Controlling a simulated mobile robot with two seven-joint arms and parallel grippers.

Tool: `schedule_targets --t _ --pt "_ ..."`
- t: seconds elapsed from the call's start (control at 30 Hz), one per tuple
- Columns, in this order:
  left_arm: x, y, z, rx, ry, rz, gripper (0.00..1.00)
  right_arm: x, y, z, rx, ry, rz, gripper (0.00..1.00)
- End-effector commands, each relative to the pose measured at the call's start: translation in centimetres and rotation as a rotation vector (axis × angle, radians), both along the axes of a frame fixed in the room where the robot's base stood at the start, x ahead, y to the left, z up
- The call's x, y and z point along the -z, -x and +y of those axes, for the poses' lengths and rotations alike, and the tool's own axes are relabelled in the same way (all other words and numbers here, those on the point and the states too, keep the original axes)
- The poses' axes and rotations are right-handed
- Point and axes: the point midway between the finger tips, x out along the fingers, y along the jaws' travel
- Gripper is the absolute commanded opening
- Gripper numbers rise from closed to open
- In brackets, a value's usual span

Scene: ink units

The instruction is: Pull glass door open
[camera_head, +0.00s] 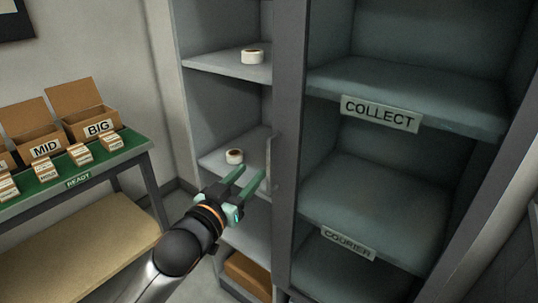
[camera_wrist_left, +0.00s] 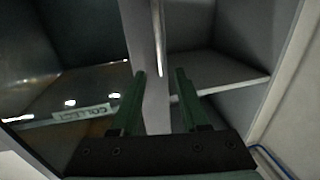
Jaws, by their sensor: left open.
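The glass door (camera_head: 405,160) is a teal-tinted pane in a dark frame over the right half of a grey cabinet; it looks shut. Bright reflections show on the glass in the left wrist view (camera_wrist_left: 70,103). Its slim vertical handle (camera_head: 269,160) is at the frame's left side and also shows in the left wrist view (camera_wrist_left: 157,35). My left gripper (camera_head: 250,175) is open, its green fingers pointing toward the handle. In the left wrist view the handle lines up with the gap between the fingers (camera_wrist_left: 160,76); I cannot tell whether it lies between them. My right gripper is out of view.
Open shelves (camera_head: 225,66) at left hold two white tape rolls, the upper one (camera_head: 252,56) and the lower one (camera_head: 234,156). A green-topped table (camera_head: 110,160) with cardboard boxes stands at left. Labels COLLECT (camera_head: 380,113) and COURIER (camera_head: 347,244) mark shelves behind the glass.

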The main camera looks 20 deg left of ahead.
Motion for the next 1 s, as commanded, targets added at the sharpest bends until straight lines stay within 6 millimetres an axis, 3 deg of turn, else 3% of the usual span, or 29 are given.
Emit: schedule_targets --t 0.3,0.5,0.7,1.0 --pt "-0.1 -6.0 -0.9 0.0 0.001 -0.001 0.45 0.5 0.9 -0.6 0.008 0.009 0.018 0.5" --pt "0.0 -8.6 -1.3 0.0 0.0 0.001 0.45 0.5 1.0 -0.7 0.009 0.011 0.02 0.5" --pt "0.0 -9.9 -1.5 0.001 0.0 0.0 0.45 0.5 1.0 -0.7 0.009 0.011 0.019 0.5" --pt "0.0 -10.0 -1.6 0.001 0.0 0.0 0.45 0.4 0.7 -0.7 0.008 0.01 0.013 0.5"
